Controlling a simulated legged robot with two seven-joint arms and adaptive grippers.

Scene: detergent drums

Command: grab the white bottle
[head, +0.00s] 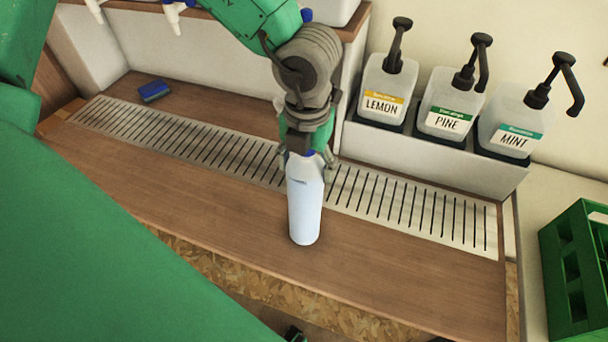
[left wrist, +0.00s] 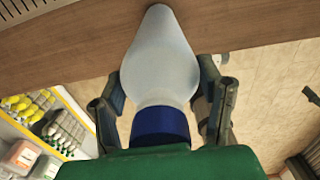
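The white bottle (head: 304,205) stands upright on the wooden counter, at the front edge of the metal drain grate. Its blue cap (left wrist: 160,125) shows in the left wrist view, with the pale body (left wrist: 160,60) beyond it. My left gripper (head: 308,168) is over the bottle's top, pointing down. In the left wrist view my left gripper (left wrist: 165,90) has its fingers open on both sides of the neck and shoulder, with gaps beside the cap. Whether a fingertip touches the body is hard to tell. My right gripper does not show.
Lemon (head: 384,92), pine (head: 450,105) and mint (head: 512,122) pump dispensers stand on a raised ledge behind the counter at right. A blue sponge (head: 154,91) lies at the back left. A green crate (head: 580,270) is at far right. The counter right of the bottle is clear.

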